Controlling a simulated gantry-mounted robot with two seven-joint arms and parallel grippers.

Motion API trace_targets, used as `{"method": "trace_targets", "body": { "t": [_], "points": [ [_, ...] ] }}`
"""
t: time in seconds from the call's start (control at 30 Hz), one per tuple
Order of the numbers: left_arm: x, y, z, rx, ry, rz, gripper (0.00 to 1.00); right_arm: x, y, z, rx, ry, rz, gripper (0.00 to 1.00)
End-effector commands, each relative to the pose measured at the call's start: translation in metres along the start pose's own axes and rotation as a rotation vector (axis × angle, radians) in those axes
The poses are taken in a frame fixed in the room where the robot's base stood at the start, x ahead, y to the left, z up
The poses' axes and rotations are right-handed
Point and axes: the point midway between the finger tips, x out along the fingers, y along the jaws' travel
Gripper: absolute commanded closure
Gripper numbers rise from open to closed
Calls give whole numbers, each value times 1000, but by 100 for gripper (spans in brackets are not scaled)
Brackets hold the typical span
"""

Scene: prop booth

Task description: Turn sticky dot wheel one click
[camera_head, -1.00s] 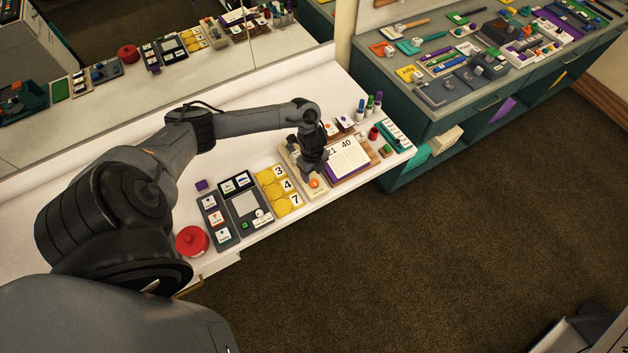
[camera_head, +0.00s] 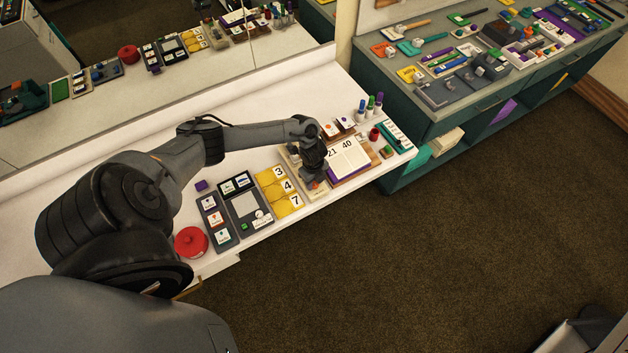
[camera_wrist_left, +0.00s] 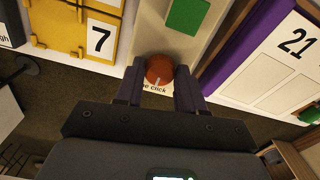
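The dot wheel shows as a round orange-red knob (camera_wrist_left: 160,70) with a pale mark, on a beige base (camera_wrist_left: 157,32) with a green square; part of a label reading "click" shows beside it. In the head view the knob (camera_head: 314,185) is partly hidden under my left gripper (camera_head: 313,174). In the left wrist view, the two dark fingers of my left gripper (camera_wrist_left: 158,78) are apart, one on each side of the knob. The gaps are very narrow, and I cannot tell whether either finger touches it. My right gripper is not in view.
A calendar board (camera_head: 348,155) reading 21 and 40 stands close to the right. Yellow number tiles (camera_head: 272,178) and dark panels lie left. A red round object (camera_head: 191,241) sits near the front edge. A mirror (camera_head: 170,60) runs behind the counter.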

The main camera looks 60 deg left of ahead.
Motion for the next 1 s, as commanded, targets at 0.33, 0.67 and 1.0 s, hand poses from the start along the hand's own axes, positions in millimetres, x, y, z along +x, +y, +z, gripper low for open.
{"method": "trace_targets", "body": {
  "t": [0.33,0.67,1.0],
  "points": [
    [0,0,0,-4,0,0,95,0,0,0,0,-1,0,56],
    [-3,0,-1,-112,-1,1,95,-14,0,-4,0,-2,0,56],
    [-4,1,-1,-399,-7,2,95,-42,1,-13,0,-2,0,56]
  ]
}}
